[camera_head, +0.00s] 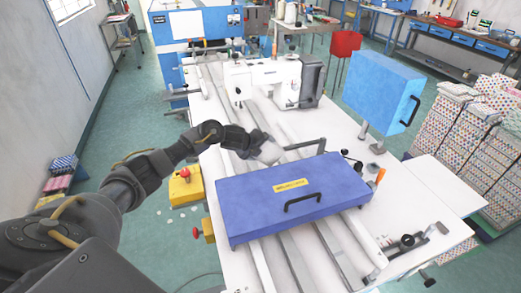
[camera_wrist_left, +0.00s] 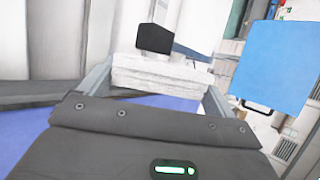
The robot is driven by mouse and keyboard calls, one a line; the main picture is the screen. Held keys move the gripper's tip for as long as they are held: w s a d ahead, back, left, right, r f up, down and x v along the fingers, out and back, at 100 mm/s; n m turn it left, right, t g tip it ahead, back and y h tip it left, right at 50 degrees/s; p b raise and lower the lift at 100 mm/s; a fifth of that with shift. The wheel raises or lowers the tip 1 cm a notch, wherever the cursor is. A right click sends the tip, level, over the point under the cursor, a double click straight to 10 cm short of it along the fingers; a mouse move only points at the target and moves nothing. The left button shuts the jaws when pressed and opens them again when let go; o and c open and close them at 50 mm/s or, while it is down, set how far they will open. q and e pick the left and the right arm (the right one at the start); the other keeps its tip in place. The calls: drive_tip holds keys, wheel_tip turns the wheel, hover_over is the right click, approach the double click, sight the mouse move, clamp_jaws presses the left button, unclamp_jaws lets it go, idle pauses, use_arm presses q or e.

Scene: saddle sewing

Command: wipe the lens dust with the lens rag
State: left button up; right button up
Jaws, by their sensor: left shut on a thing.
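My left gripper (camera_head: 268,150) reaches in from the left, over the white table just behind the blue case. In the left wrist view its two fingers (camera_wrist_left: 160,82) are shut on a white folded block, which looks like the lens rag (camera_wrist_left: 160,72). A small black object (camera_wrist_left: 155,38) shows just beyond the rag; I cannot tell whether they touch. I cannot make out the lens or any dust on it. My right gripper is in neither view.
The blue case (camera_head: 330,195) with a black handle lies in front of my gripper. A white sewing machine (camera_head: 265,78) stands behind it. A blue box (camera_head: 380,88) on a post stands at the right. An angled grey bar (camera_head: 305,145) is close to my gripper.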

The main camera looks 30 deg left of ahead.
use_arm(q)
wheel_tip(320, 180, up, 3)
drive_tip(key=shift+r+p, duration=0.1)
drive_tip(key=shift+p, duration=0.9)
wheel_tip(320, 180, up, 2)
drive_tip(key=shift+r+p, duration=0.25)
drive_tip(key=shift+p, duration=0.25)
drive_tip(key=shift+r, duration=2.55)
